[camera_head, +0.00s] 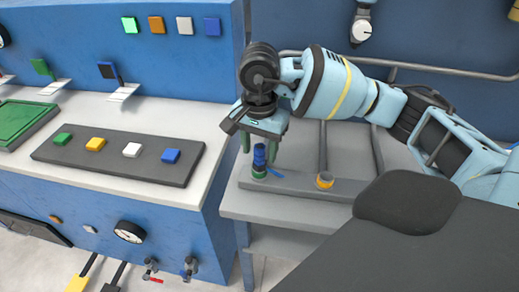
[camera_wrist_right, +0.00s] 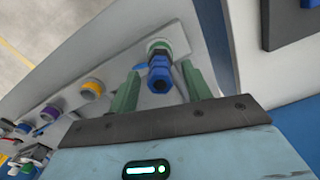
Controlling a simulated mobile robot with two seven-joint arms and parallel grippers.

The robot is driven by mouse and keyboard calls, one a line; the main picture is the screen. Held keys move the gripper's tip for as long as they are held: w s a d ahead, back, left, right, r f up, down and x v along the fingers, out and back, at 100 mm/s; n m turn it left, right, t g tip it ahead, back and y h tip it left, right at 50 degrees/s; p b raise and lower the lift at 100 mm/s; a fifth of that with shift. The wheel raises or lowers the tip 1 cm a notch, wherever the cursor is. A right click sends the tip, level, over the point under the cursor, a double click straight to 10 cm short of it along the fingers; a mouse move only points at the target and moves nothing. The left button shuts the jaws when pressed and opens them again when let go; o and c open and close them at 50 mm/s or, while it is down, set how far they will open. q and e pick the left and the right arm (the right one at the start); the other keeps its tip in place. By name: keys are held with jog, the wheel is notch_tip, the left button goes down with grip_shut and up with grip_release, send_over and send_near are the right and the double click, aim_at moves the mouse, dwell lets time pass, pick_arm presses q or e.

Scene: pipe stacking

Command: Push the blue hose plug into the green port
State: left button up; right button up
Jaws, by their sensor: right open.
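The blue hose plug (camera_head: 260,155) stands upright at the green port (camera_head: 259,172) on the left end of a grey rack. It also shows in the right wrist view (camera_wrist_right: 160,78), with the green port's rim (camera_wrist_right: 157,45) beyond it. I cannot tell how deep the plug sits. My right gripper (camera_head: 260,147) is above the port, pointing down. Its green fingers (camera_wrist_right: 160,72) are open, one on each side of the plug, with visible gaps. My left gripper is in neither view.
A yellow-orange port (camera_head: 325,180) sits farther right on the rack. A blue console with a panel of coloured buttons (camera_head: 118,155) stands close on the left. A metal rail (camera_head: 440,70) runs along the back wall.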

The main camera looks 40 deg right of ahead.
notch_tip(320, 180, up, 6)
jog(key=shift+f, duration=0.2)
jog(key=shift+r, duration=0.6)
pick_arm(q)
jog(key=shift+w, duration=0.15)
